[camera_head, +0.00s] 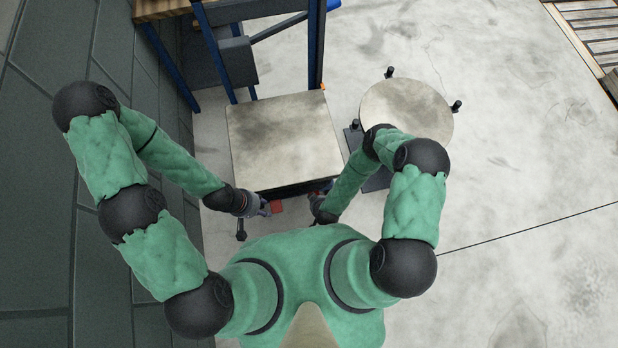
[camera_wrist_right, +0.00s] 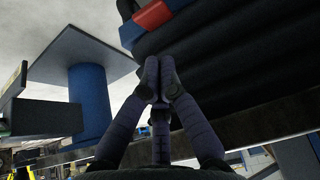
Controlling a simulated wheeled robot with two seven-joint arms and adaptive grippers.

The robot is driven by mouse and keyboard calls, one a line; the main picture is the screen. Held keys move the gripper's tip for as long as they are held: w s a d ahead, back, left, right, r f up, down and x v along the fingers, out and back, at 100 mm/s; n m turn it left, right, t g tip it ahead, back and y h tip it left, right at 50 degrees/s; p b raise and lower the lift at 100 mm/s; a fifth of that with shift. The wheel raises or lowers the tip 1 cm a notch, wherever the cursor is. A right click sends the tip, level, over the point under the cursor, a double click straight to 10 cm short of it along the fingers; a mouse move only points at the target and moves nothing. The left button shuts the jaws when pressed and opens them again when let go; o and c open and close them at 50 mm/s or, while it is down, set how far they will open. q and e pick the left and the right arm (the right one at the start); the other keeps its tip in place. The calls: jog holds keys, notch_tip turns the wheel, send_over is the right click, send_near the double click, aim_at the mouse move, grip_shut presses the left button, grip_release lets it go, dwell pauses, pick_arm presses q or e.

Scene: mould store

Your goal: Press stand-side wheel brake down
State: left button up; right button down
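A lift table with a worn square top (camera_head: 285,140) stands in front of me, with dark sides under its near edge. A red pedal-like part (camera_head: 277,206) shows at its near left, right at the tips of my left gripper (camera_head: 268,208); I cannot tell whether they touch. Another small red part (camera_head: 327,186) shows near the right corner, beside my right gripper (camera_head: 318,209). In the right wrist view a red block (camera_wrist_right: 153,14) sits by black ribbed bellows (camera_wrist_right: 235,50). The right fingertips (camera_wrist_right: 158,68) are together and empty, apart from the red block.
A round-topped stand (camera_head: 405,108) with upright knobs is right of the lift table. A blue column with a flat plate (camera_wrist_right: 88,95) shows in the right wrist view. A blue rack (camera_head: 316,45) rises behind the table.

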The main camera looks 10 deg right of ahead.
jog(key=shift+f, duration=0.1)
dwell(0.3)
jog(key=b+x, duration=0.4)
jog(key=x, duration=0.4)
jog(key=shift+f, duration=0.15)
jog(key=shift+b+x, duration=0.45)
jog(key=shift+x, duration=0.45)
jog(key=shift+s+f+t, duration=0.1)
jog(key=shift+s+t, duration=0.05)
jog(key=shift+t, duration=0.25)
